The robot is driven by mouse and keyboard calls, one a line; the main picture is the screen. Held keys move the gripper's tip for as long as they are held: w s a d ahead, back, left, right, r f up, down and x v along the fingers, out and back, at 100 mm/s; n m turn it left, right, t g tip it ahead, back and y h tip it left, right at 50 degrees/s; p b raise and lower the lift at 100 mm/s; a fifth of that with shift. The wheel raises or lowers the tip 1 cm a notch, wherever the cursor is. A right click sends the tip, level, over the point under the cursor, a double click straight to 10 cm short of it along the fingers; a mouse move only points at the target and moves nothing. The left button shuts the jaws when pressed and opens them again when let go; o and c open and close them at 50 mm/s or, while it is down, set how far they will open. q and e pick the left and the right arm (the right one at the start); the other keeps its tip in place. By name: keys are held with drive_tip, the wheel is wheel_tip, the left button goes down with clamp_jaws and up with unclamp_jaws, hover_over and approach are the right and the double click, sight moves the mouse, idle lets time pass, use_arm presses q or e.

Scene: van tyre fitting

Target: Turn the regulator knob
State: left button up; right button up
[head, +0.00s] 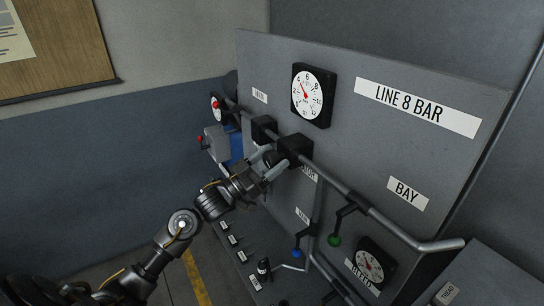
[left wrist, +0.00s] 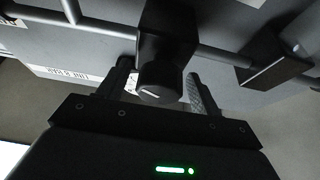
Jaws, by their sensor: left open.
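The regulator is a black block (head: 295,148) on the grey pipe of the panel, above a partly hidden label. Its round dark knob (left wrist: 160,84) carries a white mark and points toward the left wrist camera. My left gripper (head: 271,163) is at the regulator, with its two fingers on either side of the knob. In the left wrist view the fingers (left wrist: 160,92) are apart, with a visible gap on the right side of the knob; contact on the left side cannot be told. In the head view the gripper mostly hides the knob. My right gripper is not seen.
A large gauge (head: 314,95) with a red needle sits above the regulator. A smaller gauge (head: 370,264) is at the lower right. A blue-grey unit (head: 222,143) stands left of the gripper.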

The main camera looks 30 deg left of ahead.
use_arm(q)
drive_tip(key=shift+d, duration=0.15)
drive_tip(key=c, duration=1)
drive_tip(key=shift+f+m+g+h+b, duration=0.15)
drive_tip(key=shift+m+g+h+b, duration=0.35)
drive_tip(key=shift+m+b, duration=0.9)
drive_tip(key=m+g+h+b, duration=0.1)
drive_tip(key=m, duration=0.2)
drive_tip(key=m+g+h+b, duration=0.1)
drive_tip(key=m, duration=0.2)
drive_tip(key=shift+w+m, duration=0.1)
drive_tip(key=shift+m, duration=0.2)
drive_tip(key=shift+m+g+h+b, duration=0.5)
drive_tip(key=shift+m+g+b, duration=0.65)
drive_tip(key=shift+m, duration=0.85)
drive_tip(key=o, duration=1)
drive_tip(key=shift+r, duration=0.2)
drive_tip(key=shift+a, duration=0.25)
